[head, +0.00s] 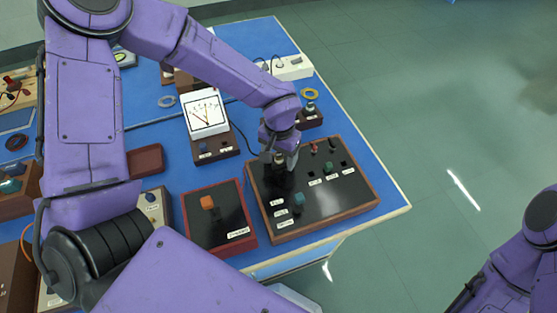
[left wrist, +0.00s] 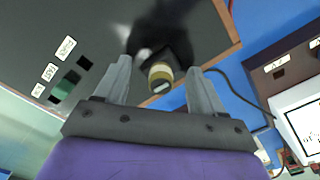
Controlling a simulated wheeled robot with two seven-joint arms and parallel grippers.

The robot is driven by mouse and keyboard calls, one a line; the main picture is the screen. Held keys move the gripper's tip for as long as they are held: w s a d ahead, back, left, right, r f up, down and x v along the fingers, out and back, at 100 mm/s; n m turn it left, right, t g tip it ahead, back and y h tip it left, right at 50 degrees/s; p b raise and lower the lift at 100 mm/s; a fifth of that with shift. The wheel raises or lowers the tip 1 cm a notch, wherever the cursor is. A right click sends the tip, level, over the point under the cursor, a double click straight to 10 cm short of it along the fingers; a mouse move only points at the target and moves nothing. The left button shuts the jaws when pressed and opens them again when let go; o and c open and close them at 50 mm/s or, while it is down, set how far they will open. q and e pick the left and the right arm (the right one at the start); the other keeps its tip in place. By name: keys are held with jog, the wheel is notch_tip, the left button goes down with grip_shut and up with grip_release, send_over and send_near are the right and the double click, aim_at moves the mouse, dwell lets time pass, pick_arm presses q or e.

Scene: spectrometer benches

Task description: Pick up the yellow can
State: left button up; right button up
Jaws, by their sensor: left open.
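A small yellow-banded can (left wrist: 160,73) with a dark body and pale end shows in the left wrist view, between the two grey fingers of my left gripper (left wrist: 159,66). The fingers stand apart, one on each side, with a visible gap to the can. In the head view my left gripper (head: 284,158) points down over the back left part of a black-topped wooden panel (head: 328,200). There the gripper and its shadow largely hide the can. My right arm shows at the lower right edge, but its gripper is out of the picture.
The panel carries a teal knob (head: 299,199), a green knob (head: 327,167) and labels. A red-framed box with an orange knob (head: 207,202) stands left of it. A white dial meter (head: 205,112) stands behind. The blue bench (head: 359,157) ends at right, with open floor beyond.

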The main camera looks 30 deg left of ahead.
pick_arm(q)
jog(key=shift+w+f, duration=0.1)
jog(key=shift+f, duration=0.3)
jog(key=c, duration=1)
jog(key=shift+a+r, duration=0.1)
jog(key=shift+c, duration=0.2)
